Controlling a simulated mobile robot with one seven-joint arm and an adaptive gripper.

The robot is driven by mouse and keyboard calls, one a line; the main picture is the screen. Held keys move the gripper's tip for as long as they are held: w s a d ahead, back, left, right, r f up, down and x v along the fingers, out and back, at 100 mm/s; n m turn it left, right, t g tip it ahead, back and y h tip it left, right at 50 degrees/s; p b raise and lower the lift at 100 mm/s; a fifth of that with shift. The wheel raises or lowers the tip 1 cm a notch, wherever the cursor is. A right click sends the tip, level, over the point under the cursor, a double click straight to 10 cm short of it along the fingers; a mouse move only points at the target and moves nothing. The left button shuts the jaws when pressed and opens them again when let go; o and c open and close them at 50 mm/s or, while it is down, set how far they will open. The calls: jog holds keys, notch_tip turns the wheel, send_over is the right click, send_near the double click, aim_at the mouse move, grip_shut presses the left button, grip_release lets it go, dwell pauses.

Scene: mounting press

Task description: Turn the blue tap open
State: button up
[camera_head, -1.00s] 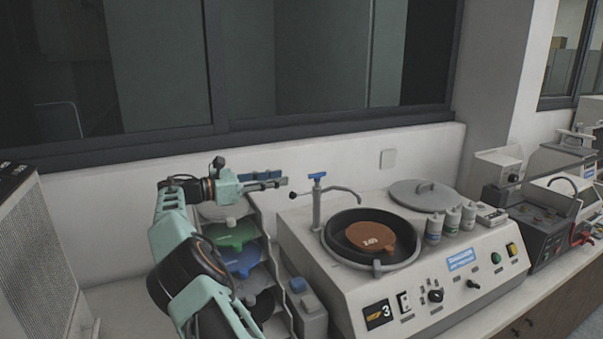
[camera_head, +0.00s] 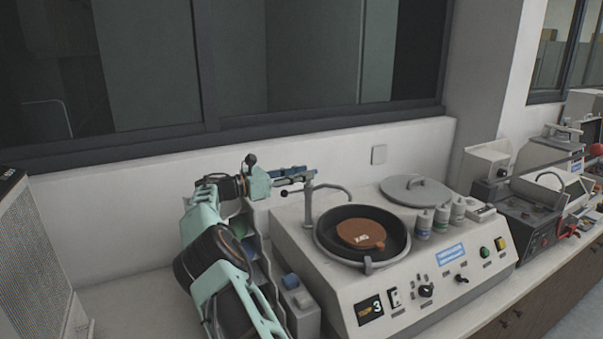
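The tap (camera_head: 308,207) is a grey upright column with a curved spout reaching right over the round black bowl of the grinding machine. Its small blue handle (camera_head: 312,172) is at the top of the column. My gripper (camera_head: 304,175) reaches in from the left, level with the handle, and its fingertips overlap the handle in this view. I cannot tell whether they touch it, or whether the fingers are open or shut.
The black bowl (camera_head: 328,238) holds a brown disc (camera_head: 361,234). A grey lid (camera_head: 416,190) and several small bottles (camera_head: 441,219) stand behind and right of it. A rack (camera_head: 266,262) and a blue-capped container (camera_head: 300,305) are beside my arm. The wall is close behind.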

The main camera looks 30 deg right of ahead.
jog(key=shift+c, duration=0.2)
grip_shut()
